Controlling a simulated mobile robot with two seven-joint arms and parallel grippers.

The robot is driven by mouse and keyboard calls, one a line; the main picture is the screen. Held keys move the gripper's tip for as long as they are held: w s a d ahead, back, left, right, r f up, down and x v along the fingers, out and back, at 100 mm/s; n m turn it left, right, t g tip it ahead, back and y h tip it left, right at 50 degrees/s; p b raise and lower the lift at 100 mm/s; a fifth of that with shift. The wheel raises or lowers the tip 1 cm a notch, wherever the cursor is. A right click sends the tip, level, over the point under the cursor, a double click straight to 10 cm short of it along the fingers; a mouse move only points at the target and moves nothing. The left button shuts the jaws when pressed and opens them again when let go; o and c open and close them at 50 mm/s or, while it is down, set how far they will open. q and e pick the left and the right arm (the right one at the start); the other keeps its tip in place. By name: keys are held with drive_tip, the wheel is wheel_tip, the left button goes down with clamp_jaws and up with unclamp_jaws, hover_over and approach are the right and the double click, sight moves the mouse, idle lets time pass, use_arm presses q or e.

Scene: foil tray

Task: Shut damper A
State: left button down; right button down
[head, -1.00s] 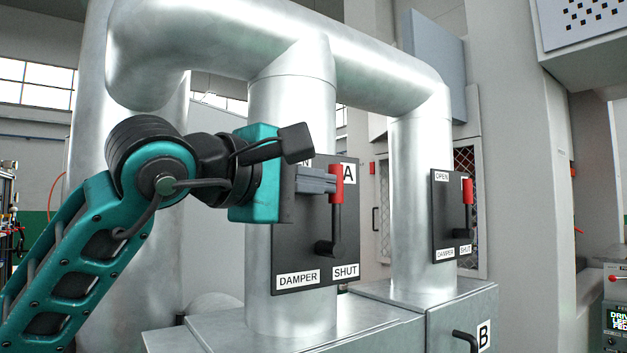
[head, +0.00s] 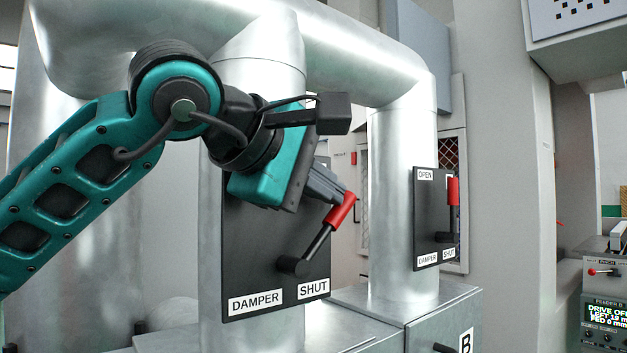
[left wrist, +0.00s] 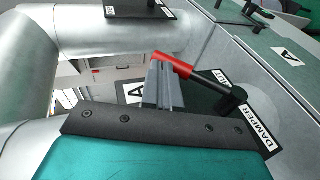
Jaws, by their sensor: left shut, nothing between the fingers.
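Damper A's black panel (head: 245,255) is on the near vertical duct, with DAMPER and SHUT (head: 313,288) labels along its bottom. Its lever has a red grip (head: 341,209) and a black pivot (head: 292,266). The lever tilts up and to the right from the pivot. My left gripper (head: 336,190) is shut and empty. Its fingertips are at the upper end of the red grip, seemingly touching it. The left wrist view shows the fingers (left wrist: 164,88) beside the red grip (left wrist: 174,65). The gripper hides the panel's top in the head view. My right gripper is out of view.
A second damper panel (head: 428,222) is on the far duct, its red lever (head: 453,192) upright. A grey cabinet (head: 405,320) marked B lies below. A feeder console (head: 606,300) stands at the right edge. Free space lies right of damper A's lever.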

sight(349, 209)
use_arm(q)
drive_tip(key=shift+w+d+f, duration=0.35)
drive_tip(key=shift+w+d, duration=0.05)
drive_tip(key=shift+d, duration=0.3)
drive_tip(key=shift+w+d+f+b, duration=0.35)
drive_tip(key=shift+w+d+f, duration=0.35)
drive_tip(key=shift+d+f, duration=0.2)
drive_tip(key=shift+w+d+f+g+y, duration=0.25)
drive_tip(key=shift+d+f+g+y, duration=0.1)
drive_tip(key=shift+f, duration=0.3)
drive_tip(key=shift+w+d+f+g+y, duration=0.25)
drive_tip(key=shift+d+f+y, duration=0.1)
drive_tip(key=shift+f, duration=0.35)
